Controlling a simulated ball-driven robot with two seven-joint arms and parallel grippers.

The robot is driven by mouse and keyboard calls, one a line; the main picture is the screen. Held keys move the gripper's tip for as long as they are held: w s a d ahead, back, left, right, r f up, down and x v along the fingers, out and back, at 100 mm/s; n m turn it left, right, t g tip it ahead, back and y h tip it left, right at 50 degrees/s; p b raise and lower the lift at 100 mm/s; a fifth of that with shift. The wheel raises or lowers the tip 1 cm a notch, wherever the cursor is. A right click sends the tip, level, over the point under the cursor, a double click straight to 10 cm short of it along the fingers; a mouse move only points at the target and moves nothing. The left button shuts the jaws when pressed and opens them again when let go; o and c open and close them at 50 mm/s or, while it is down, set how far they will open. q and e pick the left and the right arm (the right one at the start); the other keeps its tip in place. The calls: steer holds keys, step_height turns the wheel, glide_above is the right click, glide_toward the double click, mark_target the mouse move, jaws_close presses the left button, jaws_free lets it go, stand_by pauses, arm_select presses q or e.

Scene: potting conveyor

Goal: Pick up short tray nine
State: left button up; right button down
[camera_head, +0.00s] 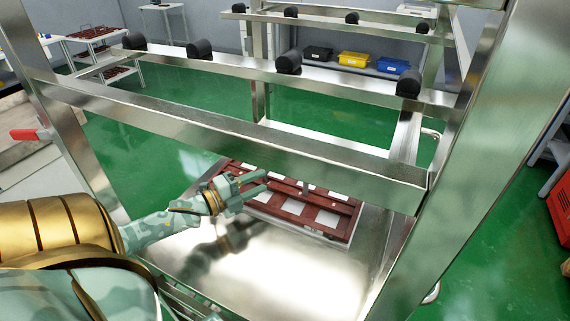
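A reddish-brown tray (333,199) with several pale square openings lies on a shiny metal shelf (275,275) inside a metal rack. Whether it is short tray nine cannot be read; no number shows. My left gripper (262,183) is at the tray's left part, its two fingers apart and pointing right. The fingers appear over or beside the tray, and I cannot tell if they touch it. Nothing shows held between them. The tray's far edge is partly hidden by the rack's crossbar (240,135). My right gripper is not in view.
Rack posts (480,160) stand on both sides of the shelf. Upper rails carry black rollers (288,62). Brown trays (95,33) sit on a table at the back left. Black, yellow (359,59) and blue bins stand at the back. A red crate (562,208) is at the right.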

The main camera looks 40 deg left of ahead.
mark_target(285, 166)
arm_select(q)
steer(key=x, duration=0.4)
steer(key=shift+w+a+f+b, duration=0.1)
steer(key=shift+b, duration=0.2)
steer(key=x, duration=0.2)
steer(key=b+x, duration=0.1)
steer(key=x, duration=0.2)
steer(key=shift+w+a+r, duration=0.1)
steer(key=shift+w+r, duration=0.15)
steer(key=shift+s+r, duration=0.1)
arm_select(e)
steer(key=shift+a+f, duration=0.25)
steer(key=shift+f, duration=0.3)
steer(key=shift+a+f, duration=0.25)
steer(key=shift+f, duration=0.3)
arm_select(q)
jaws_close()
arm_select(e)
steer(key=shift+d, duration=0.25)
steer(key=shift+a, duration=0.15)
